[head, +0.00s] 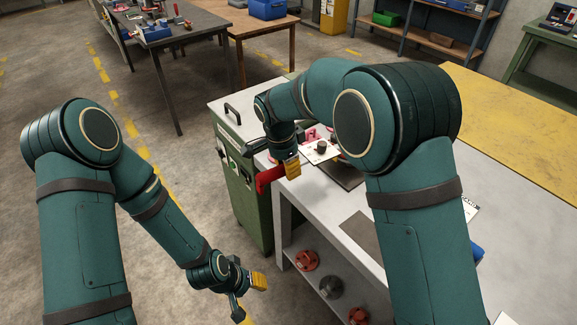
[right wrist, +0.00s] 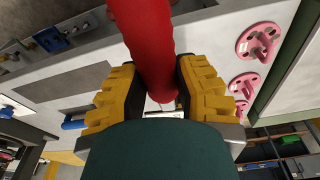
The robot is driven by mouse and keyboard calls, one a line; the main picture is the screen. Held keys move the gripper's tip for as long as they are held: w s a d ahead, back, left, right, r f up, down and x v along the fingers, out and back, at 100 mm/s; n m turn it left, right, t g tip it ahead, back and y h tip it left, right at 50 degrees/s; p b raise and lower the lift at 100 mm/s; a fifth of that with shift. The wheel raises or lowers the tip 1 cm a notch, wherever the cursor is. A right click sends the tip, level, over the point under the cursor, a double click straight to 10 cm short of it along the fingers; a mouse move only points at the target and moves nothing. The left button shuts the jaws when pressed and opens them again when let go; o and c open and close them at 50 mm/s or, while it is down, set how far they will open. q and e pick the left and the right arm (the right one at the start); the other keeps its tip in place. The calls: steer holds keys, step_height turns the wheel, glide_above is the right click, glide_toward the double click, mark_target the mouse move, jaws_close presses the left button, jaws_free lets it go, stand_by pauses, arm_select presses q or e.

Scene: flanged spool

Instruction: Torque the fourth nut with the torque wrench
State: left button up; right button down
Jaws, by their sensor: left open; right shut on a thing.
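My right gripper (head: 291,168) has yellow finger pads and is shut on a red handle (head: 268,179), at the near left end of the grey workbench. I take the handle to be the torque wrench's. In the right wrist view the red handle (right wrist: 148,45) runs between the pads of the gripper (right wrist: 160,85). The wrench's working end cannot be made out. My left gripper (head: 250,288) is open and empty, low over the floor left of the bench. The fourth nut cannot be told apart; my right arm covers much of the bench top.
Pink flanged parts (right wrist: 260,40) stand on the bench, partly visible in the head view (head: 310,135). A pale plate with a dark knob (head: 321,147) lies near them. Red flanged parts (head: 306,260) and a grey one (head: 330,286) sit on the lower shelf. A green cabinet (head: 238,185) adjoins the bench.

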step_height(320, 180, up, 6)
steer(key=w+a+m+p, duration=0.1)
steer(key=w+p, duration=0.1)
steer(key=p, duration=0.3)
steer(key=shift+w+r+p, duration=0.2)
steer(key=shift+w+p, duration=0.1)
stand_by(0.5)
steer(key=shift+a+f, duration=0.1)
